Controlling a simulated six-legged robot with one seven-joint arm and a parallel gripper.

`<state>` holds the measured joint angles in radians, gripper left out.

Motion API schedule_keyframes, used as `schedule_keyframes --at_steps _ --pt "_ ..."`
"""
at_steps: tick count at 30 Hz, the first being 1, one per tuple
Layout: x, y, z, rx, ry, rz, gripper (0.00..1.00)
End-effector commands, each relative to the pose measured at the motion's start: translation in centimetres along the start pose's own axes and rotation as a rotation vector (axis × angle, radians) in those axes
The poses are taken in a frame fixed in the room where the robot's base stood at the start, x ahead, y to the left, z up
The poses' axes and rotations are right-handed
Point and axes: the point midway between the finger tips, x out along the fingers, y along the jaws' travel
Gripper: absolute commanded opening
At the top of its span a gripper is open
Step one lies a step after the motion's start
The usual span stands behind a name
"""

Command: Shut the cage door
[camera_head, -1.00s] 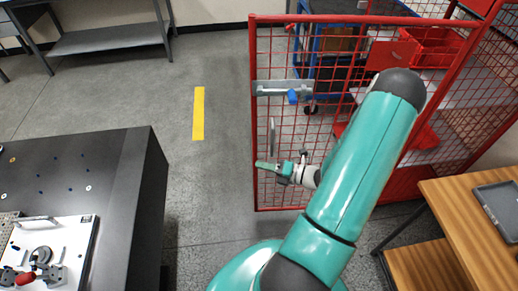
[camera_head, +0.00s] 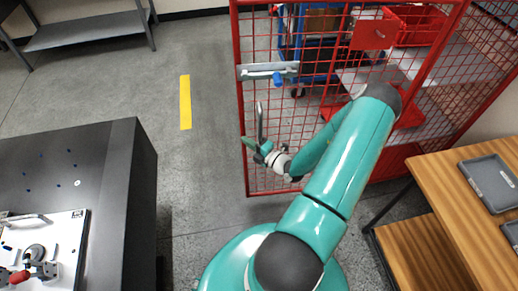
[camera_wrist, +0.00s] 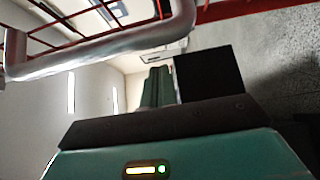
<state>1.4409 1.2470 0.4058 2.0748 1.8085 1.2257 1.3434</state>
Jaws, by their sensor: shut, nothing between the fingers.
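The cage door (camera_head: 310,120) is a red-framed mesh panel standing upright in the head view. Its free left edge carries a grey latch plate with a blue knob (camera_head: 277,79) and, below it, a grey bar handle (camera_head: 260,122). My gripper (camera_head: 249,144) is at the lower end of this handle, with its fingers pointing left. In the wrist view my gripper (camera_wrist: 158,88) is shut and empty, and the bent handle tube (camera_wrist: 115,42) passes close above the fingers. I cannot tell whether they touch. How far the door stands open is not clear.
A dark machine table (camera_head: 100,150) with a white fixture plate stands at the left. A wooden bench (camera_head: 445,215) with grey trays is at the right. A blue cart (camera_head: 318,50) and red bins are behind the mesh. The floor around the yellow strip (camera_head: 185,102) is clear.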

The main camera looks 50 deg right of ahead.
Motion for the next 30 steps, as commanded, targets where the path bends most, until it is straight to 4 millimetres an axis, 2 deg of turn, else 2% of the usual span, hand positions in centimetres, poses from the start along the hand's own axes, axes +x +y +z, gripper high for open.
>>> schedule_keyframes --at_steps 3,9,30 --pt "1.4 0.0 1.5 -0.003 0.000 0.000 0.00" --pt "2.5 0.0 2.7 -0.001 0.000 -0.001 0.00" --pt "3.2 0.0 2.9 -0.001 -0.005 0.000 0.00"
